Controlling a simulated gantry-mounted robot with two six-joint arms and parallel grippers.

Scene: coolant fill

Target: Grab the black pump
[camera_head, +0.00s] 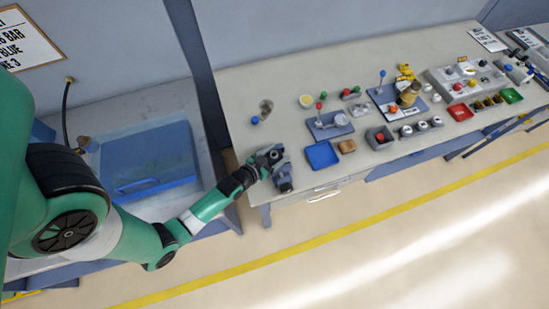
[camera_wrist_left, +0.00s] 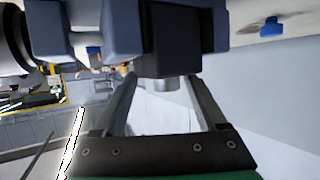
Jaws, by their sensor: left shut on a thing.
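The black pump (camera_head: 283,174) is a dark grey-black block-shaped unit at the left end of the workbench, near its front edge. My left gripper (camera_head: 263,166) reaches it from the left and is shut on it. In the left wrist view, the dark pump body (camera_wrist_left: 175,40) fills the top middle. The two fingers of my left gripper (camera_wrist_left: 160,95) run up to it, with a short grey cylinder end of the pump between them. The finger contacts are partly hidden by the pump. My right gripper is in neither view.
A blue tray (camera_head: 322,155) and a brown sponge-like block (camera_head: 347,146) lie to the right of the pump. Fixtures and several small parts crowd the bench farther right. A blue basin (camera_head: 145,160) stands left of the bench. The bench top (camera_head: 240,95) behind the pump is mostly clear.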

